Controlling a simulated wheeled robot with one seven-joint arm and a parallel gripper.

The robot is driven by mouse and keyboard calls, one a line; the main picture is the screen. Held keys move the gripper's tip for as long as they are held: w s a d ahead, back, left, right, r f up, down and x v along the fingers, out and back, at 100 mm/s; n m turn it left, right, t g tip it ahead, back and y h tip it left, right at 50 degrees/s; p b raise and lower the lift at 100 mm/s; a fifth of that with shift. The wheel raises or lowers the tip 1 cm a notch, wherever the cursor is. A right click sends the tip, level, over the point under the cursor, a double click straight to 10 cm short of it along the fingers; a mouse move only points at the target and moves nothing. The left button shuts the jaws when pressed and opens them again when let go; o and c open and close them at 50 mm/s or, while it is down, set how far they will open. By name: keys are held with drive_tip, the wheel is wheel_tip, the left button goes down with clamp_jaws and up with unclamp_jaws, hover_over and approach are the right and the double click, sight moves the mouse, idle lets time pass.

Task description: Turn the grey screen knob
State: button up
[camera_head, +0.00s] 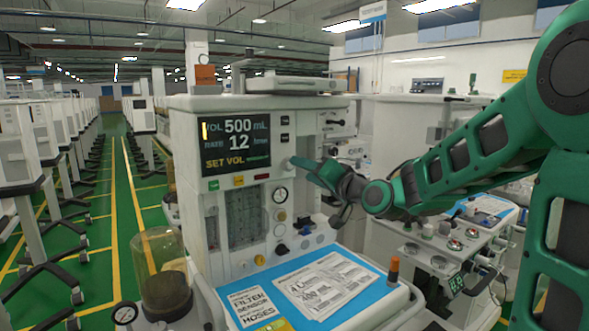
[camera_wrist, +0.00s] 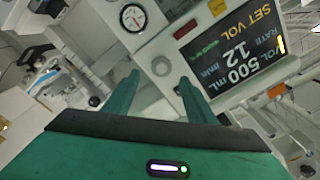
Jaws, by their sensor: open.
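The grey screen knob (camera_wrist: 161,66) is a round disc on the white cart front, beside the screen, in the wrist view. In the head view the knob (camera_head: 285,165) is small, just right of the screen's lower corner. The screen (camera_head: 236,145) reads 500 mL, 12 and SET VOL; it shows upside down in the wrist view (camera_wrist: 232,48). My gripper (camera_wrist: 159,78) is open and empty, its two green fingers pointing at the panel with the knob beyond and between their tips. In the head view my gripper (camera_head: 300,167) reaches in from the right. Whether it touches the knob I cannot tell.
A round gauge (camera_head: 280,194) and several smaller knobs sit below the screen. A blue work surface (camera_head: 345,258) with printed sheets juts out below. A glass canister (camera_head: 163,262) stands at the left. Another cart (camera_head: 440,255) stands at the right. Green aisle floor lies left.

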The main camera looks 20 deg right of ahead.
drive_tip(key=x, duration=0.7)
